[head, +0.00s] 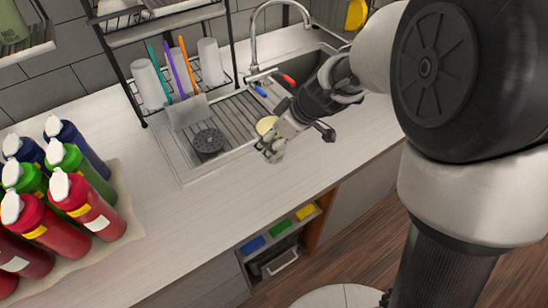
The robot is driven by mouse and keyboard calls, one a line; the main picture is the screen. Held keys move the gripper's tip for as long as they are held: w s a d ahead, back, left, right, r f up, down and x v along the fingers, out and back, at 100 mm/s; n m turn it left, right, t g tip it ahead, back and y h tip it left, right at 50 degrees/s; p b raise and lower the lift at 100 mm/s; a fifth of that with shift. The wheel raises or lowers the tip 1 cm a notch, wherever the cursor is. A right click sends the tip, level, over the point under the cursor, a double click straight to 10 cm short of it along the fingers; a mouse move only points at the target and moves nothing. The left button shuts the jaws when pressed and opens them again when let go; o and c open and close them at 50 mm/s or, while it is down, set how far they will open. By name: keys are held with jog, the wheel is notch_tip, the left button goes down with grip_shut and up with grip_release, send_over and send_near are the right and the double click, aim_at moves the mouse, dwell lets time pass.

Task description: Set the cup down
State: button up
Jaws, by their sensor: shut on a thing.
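My gripper (271,150) reaches in from the right over the front edge of the sink and drainer area. It is shut on a small pale yellow rounded thing (266,125), which I take to be the cup. Only part of it shows; my gripper's fingers hide the rest. I cannot tell from this view whether its base touches the surface below.
White cups (148,84) stand in a rack behind the drainer (232,117), with coloured utensils. A dark round piece (208,141) lies left of my gripper. Several coloured bottles (82,205) crowd the left counter. The front counter (215,208) is clear.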

notch_tip(320, 180, down, 9)
jog(key=b, duration=0.2)
jog(key=shift+b, duration=0.35)
jog(key=shift+f, duration=0.2)
jog(key=o, duration=1.5)
